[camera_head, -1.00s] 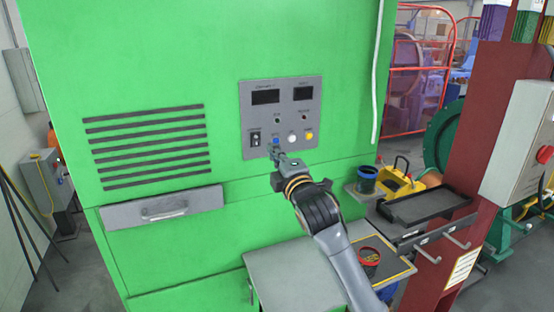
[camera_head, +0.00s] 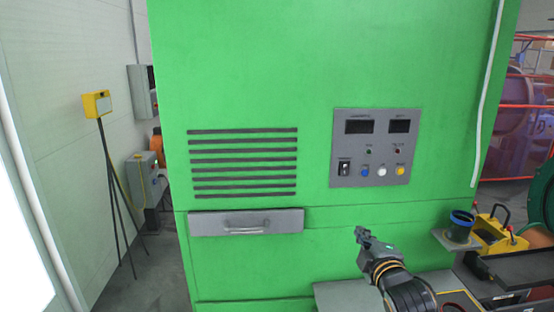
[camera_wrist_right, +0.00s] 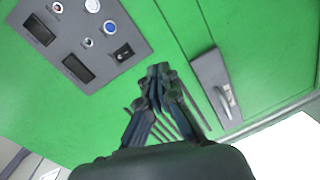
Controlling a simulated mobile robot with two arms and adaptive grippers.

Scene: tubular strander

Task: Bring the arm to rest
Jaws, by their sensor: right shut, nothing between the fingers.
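My right gripper (camera_head: 362,236) is shut and empty in the head view. It is in front of the green cabinet (camera_head: 400,60), below the grey control panel (camera_head: 375,148) and apart from it. In the right wrist view its closed fingers (camera_wrist_right: 160,78) point toward the cabinet, between the control panel (camera_wrist_right: 80,35) and the grey drawer front (camera_wrist_right: 215,88). My left gripper is in neither view.
The panel has a blue button (camera_head: 365,172), a white button (camera_head: 381,171), a yellow button (camera_head: 400,170) and a black switch (camera_head: 344,168). A drawer handle (camera_head: 246,226) sticks out at left. A blue-rimmed cup (camera_head: 460,226) and yellow carrier (camera_head: 497,232) stand at right. A tripod (camera_head: 112,185) stands far left.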

